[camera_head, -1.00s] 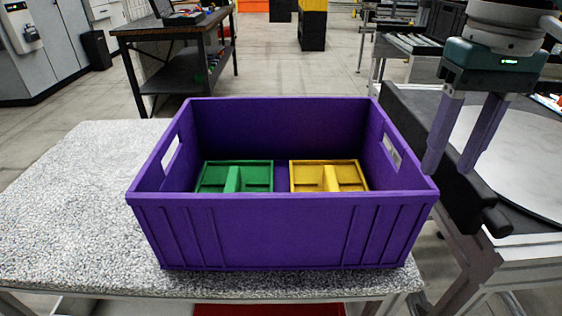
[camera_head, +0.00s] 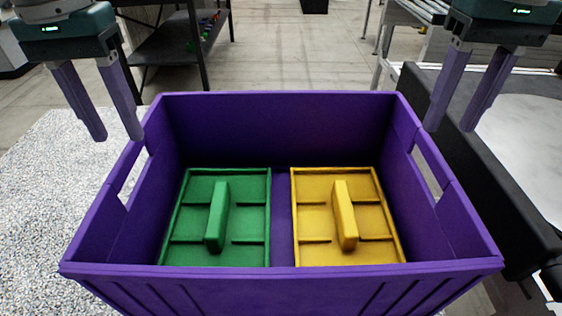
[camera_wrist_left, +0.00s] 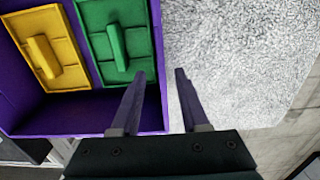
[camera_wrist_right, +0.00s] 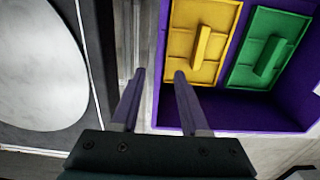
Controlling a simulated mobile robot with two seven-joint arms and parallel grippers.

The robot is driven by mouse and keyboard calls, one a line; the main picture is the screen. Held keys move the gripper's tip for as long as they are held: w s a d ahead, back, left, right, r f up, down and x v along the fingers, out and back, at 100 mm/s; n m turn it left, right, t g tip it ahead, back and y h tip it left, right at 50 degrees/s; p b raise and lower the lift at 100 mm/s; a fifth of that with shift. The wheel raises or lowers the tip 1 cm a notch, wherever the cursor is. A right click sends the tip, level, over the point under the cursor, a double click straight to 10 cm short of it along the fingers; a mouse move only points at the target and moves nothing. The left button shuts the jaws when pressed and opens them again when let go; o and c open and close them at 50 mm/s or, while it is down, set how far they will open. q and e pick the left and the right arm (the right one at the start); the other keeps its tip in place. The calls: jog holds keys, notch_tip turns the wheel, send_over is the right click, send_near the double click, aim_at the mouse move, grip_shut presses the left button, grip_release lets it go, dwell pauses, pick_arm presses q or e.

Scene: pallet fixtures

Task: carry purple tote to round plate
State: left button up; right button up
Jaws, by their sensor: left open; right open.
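The purple tote (camera_head: 280,128) stands on the speckled table, with a slot handle in each side wall. Inside lie a green divided tray (camera_head: 190,225) and a yellow divided tray (camera_head: 315,218). My left gripper (camera_head: 120,138) is open and empty above the tote's left wall; in the left wrist view its fingers (camera_wrist_left: 160,75) sit at the wall's edge. My right gripper (camera_head: 450,130) is open and empty by the right wall; in the right wrist view its fingers (camera_wrist_right: 160,75) sit over that wall. The pale round plate (camera_head: 530,140) is at the right, partly out of frame.
The speckled table (camera_head: 50,190) is bare left of the tote. A black rail (camera_head: 470,160) runs between the tote and the round plate. A dark workbench (camera_head: 175,55) stands behind on the open floor.

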aim_at(133, 163)
pick_arm(q)
notch_tip(133, 163, down, 10)
jog(key=shift+r, duration=0.1)
pick_arm(e)
notch_tip(133, 163, down, 10)
jog(key=shift+r, duration=0.1)
pick_arm(q)
grip_shut()
pick_arm(e)
grip_shut()
dwell(1.1)
